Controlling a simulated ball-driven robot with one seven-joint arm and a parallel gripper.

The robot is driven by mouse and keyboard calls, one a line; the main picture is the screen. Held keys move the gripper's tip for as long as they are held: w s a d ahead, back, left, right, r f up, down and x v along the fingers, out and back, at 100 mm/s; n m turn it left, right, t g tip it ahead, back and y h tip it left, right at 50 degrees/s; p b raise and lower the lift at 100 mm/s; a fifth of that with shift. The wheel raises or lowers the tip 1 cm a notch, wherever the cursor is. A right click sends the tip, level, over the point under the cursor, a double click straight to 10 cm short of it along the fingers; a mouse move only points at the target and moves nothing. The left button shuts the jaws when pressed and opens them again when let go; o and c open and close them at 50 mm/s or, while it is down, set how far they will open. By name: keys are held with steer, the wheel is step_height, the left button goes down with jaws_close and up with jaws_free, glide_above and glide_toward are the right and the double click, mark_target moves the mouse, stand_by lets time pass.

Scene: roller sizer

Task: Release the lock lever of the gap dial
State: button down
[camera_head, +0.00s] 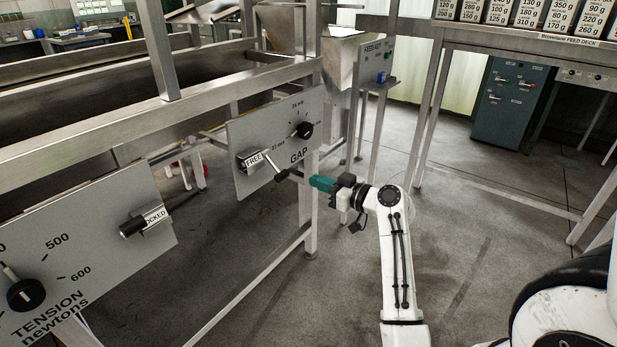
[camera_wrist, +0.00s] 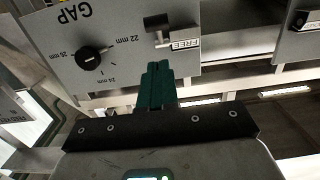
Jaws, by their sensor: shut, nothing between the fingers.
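The grey GAP panel (camera_head: 252,130) hangs on the machine frame in the middle of the head view. Its black gap dial (camera_head: 303,130) also shows in the wrist view (camera_wrist: 90,58), where the panel looks upside down. The lock lever (camera_head: 272,166) has a metal stem and a dark end, and the tag beside its pivot reads FREE (camera_head: 253,159). The lever is near the panel's edge in the wrist view (camera_wrist: 157,22). My gripper (camera_wrist: 158,66) has its teal fingers shut and empty. It also shows in the head view (camera_head: 312,181), just right of the lever's end, apparently apart from it.
A TENSION panel (camera_head: 70,250) with its own lever (camera_head: 137,226), tagged LOCKED, is at the left. A frame post (camera_head: 308,215) stands close to my gripper. Behind are a feed panel (camera_head: 372,62) and a feed deck (camera_head: 540,38). The floor right of the frame is clear.

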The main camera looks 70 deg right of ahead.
steer(key=shift+v, duration=1.85)
steer(key=shift+f, duration=0.15)
